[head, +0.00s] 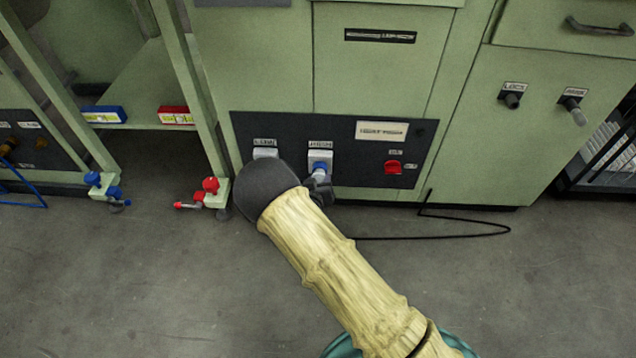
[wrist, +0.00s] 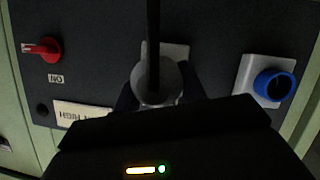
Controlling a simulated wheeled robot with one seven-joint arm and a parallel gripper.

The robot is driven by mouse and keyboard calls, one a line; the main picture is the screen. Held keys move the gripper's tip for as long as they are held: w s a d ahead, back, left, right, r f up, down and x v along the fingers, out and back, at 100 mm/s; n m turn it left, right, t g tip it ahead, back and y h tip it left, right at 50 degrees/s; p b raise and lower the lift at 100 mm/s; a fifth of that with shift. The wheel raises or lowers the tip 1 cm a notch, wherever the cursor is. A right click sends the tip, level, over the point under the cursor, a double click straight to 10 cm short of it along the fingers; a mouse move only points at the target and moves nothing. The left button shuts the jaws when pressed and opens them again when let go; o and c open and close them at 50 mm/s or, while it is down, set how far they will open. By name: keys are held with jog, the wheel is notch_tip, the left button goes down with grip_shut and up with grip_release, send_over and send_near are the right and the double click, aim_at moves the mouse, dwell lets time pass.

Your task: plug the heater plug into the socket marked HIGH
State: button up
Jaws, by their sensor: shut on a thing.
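The black panel (head: 358,183) low on the green cabinet carries two sockets. The left socket (head: 265,153) is partly hidden by my arm in the head view; its blue ring shows in the wrist view (wrist: 273,85). My gripper (head: 321,190) is at the right socket (head: 320,157), whose plate also shows in the wrist view (wrist: 178,52). The gripper is shut on the grey heater plug (wrist: 156,82), with its black cable toward the camera. The plug is in front of that socket; I cannot tell whether it is seated. The socket labels are too small to read.
A red knob (head: 393,167) is right of the sockets, above the black cable (head: 440,236) on the floor. Red (head: 210,186) and blue (head: 93,180) valve fittings stand at the left. The floor in front is otherwise clear.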

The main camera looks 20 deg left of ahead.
jog(key=shift+w+a, duration=0.2)
jog(key=shift+w, duration=0.7)
jog(key=o, duration=1.1)
jog(key=p+v, duration=0.7)
jog(key=v, duration=1)
jog(key=shift+s+d+r+p, duration=0.1)
jog(key=shift+s+r+p, duration=0.1)
jog(key=shift+p, duration=0.1)
jog(key=shift+w, duration=0.1)
